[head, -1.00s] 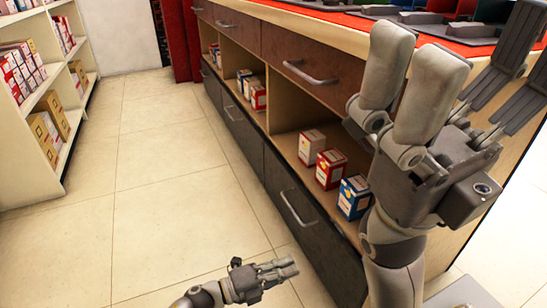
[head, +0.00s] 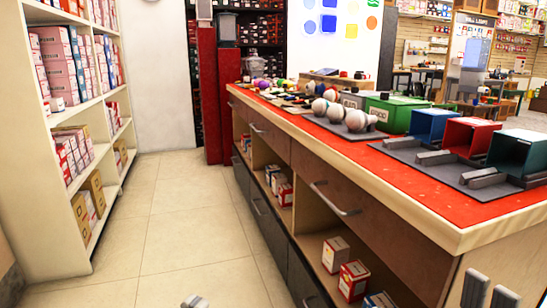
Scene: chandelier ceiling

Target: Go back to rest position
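The task names no object, only the rest position of my arms. My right gripper (head: 490,294) shows only as two grey tips at the bottom right edge, in front of the counter's end panel. The rest of it is cut off, and I cannot tell if it is open or shut. A small grey tip of my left gripper (head: 195,301) shows at the bottom edge above the floor. Its opening is out of view. No held object is visible at either tip.
A long counter (head: 395,205) with a red top, drawers and open cubbies runs along the right. Green, blue and red bins (head: 470,138) stand on it. A stocked shelf (head: 100,150) stands on the left. The tiled floor (head: 180,215) between them is clear.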

